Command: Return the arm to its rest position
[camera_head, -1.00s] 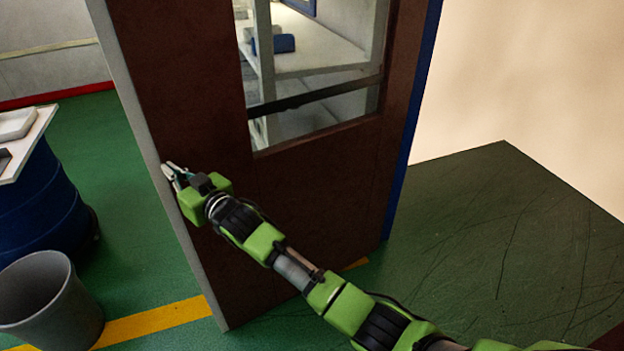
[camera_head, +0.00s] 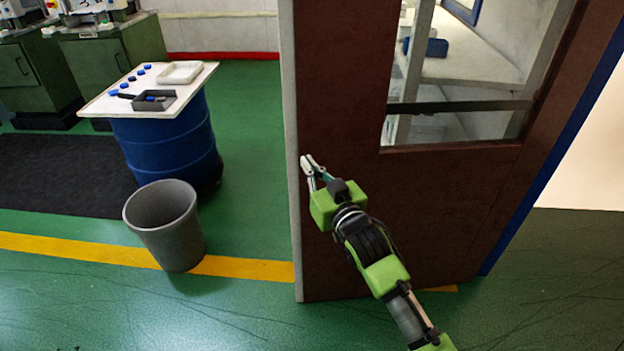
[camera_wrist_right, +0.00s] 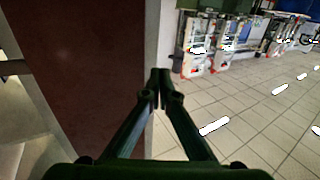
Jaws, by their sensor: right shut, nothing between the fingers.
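My right arm is green and black and reaches in from the bottom right of the head view. Its gripper (camera_head: 309,166) is in front of the brown door (camera_head: 400,215), close to the door's pale left edge. The right wrist view shows the gripper's fingertips (camera_wrist_right: 160,78) together with nothing between them. There the door's brown face (camera_wrist_right: 95,70) fills the left side. I cannot tell whether the gripper touches the door. My left gripper is not in view.
A grey bin (camera_head: 170,235) stands on the green floor left of the door. Behind it, a blue drum (camera_head: 170,145) carries a white tabletop (camera_head: 105,104) with a grey tray (camera_head: 155,101) and a white tray (camera_head: 181,72). Green cabinets (camera_head: 110,65) stand at far left. Floor between bin and door is clear.

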